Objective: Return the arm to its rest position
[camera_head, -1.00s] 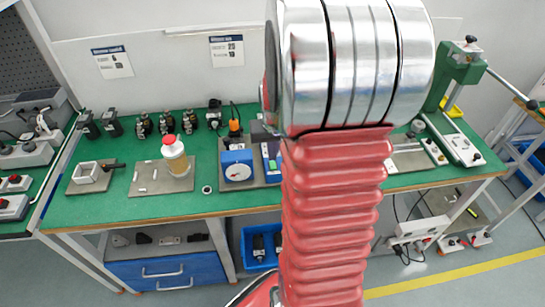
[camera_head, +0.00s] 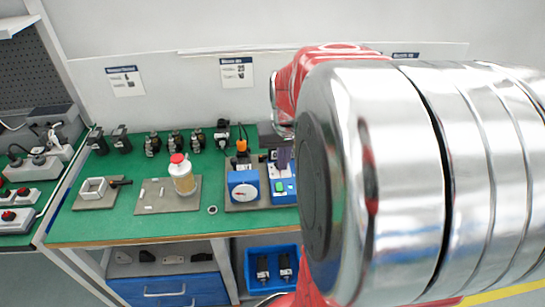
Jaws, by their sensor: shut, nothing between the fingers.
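My arm (camera_head: 410,180) fills the right half of the head view. A large polished metal joint is close to the camera, with a red link (camera_head: 325,65) behind its upper left side. My gripper cannot be made out; the arm's far end is hidden behind the joint. I see nothing held. The arm hides the right part of the green workbench (camera_head: 110,225).
A bottle with a red cap (camera_head: 183,177) stands on a grey plate. A blue gauge box (camera_head: 243,187) stands right of it, near the arm in the picture. Several dark fittings line the back. A blue bin (camera_head: 270,280) sits below the bench.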

